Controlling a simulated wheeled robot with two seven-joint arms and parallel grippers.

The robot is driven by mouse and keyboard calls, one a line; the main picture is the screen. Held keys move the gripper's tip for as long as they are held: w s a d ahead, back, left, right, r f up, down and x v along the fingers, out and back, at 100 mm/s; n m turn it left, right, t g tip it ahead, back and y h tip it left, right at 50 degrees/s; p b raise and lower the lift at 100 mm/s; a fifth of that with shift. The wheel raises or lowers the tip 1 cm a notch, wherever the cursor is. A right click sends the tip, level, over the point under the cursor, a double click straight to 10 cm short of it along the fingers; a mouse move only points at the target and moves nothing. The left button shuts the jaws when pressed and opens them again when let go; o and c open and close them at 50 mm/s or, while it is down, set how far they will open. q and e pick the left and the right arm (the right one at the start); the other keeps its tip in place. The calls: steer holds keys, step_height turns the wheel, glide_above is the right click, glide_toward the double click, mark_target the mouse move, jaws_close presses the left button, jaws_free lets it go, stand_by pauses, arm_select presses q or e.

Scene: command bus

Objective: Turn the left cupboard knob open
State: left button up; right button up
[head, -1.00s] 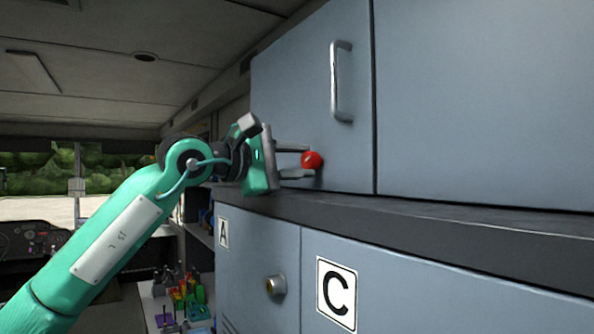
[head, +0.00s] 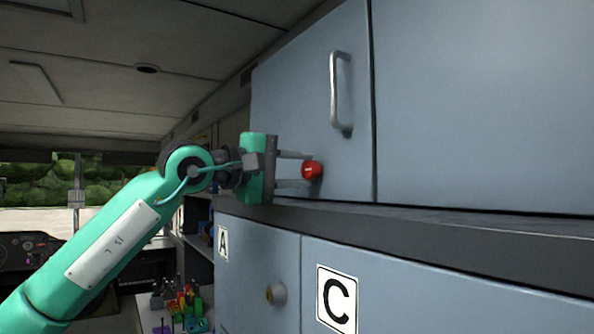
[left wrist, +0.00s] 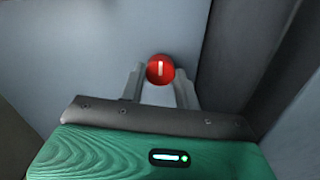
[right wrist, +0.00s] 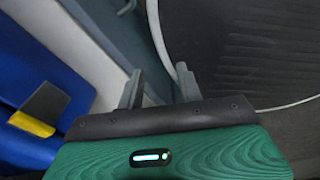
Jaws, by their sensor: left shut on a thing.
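The red knob (head: 312,170) sits low on the left upper cupboard door (head: 290,110), left of its metal handle (head: 342,95). My left gripper (head: 304,170) is at the knob, one finger above and one below, shut on it. In the left wrist view the knob (left wrist: 160,69) shows a white mark and lies between the fingertips (left wrist: 160,75). The mark lines up roughly with the direction of the fingers. The cupboard door looks closed. My right gripper (right wrist: 158,88) shows only in the right wrist view, with its fingers apart and nothing between them.
A dark ledge (head: 420,228) runs just below the cupboard and my left gripper. Lower doors marked A (head: 223,243) and C (head: 337,298) are under it, with a round knob (head: 276,294). A blue seat (right wrist: 40,80) is left of my right gripper.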

arm_select(q)
steer(key=o, duration=1)
steer(key=b+v, duration=0.5)
steer(key=v, duration=0.8)
steer(key=shift+s+a, duration=0.25)
steer(key=shift+a, duration=0.1)
